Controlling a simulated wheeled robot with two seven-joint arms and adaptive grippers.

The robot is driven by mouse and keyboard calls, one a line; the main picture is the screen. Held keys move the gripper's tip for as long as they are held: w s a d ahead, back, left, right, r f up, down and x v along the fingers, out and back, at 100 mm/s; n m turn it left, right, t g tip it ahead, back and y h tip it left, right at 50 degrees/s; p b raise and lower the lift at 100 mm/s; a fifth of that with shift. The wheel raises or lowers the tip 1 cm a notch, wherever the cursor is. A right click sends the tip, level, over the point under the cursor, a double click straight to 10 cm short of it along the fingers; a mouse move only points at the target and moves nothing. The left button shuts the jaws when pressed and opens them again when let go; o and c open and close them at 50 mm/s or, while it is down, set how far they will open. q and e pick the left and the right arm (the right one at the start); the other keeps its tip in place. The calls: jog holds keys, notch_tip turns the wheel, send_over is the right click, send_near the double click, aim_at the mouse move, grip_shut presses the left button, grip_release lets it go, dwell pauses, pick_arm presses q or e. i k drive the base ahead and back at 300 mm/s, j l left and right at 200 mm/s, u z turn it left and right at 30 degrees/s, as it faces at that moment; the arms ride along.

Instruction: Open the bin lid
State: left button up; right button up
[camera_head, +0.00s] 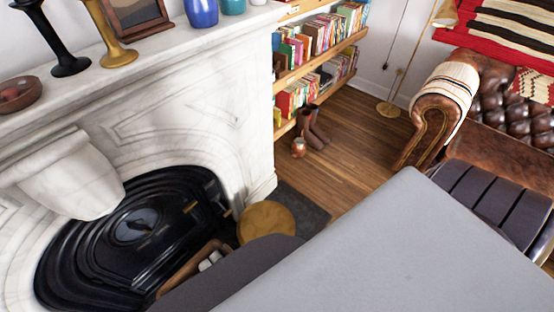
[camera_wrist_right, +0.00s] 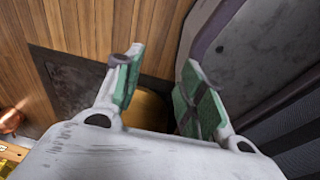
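A round gold-yellow top (camera_head: 265,220), which looks like the bin lid, shows in the head view by the hearth's right end. It looks flat and shut; its lower edge is hidden by a dark grey shape. In the right wrist view, a gold surface (camera_wrist_right: 148,108) shows between and beyond the fingers of my right gripper (camera_wrist_right: 160,72). The green-padded fingers are apart, with nothing held between them. I cannot tell how far they are from the gold surface. My left gripper is in neither view.
The marble fireplace (camera_head: 190,105) with its black insert (camera_head: 120,240) is at left. A wooden holder (camera_head: 190,272) stands before it. A copper pot (camera_head: 298,148) and boots (camera_head: 312,128) are by the bookshelf (camera_head: 296,75). Wood floor (camera_head: 345,150) is clear toward the leather sofa (camera_head: 480,140).

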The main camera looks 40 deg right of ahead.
aim_at(263, 217)
jog(key=k+z, duration=0.1)
jog(key=z, duration=0.8)
jog(key=l+u, duration=0.25)
jog(key=l, duration=0.15)
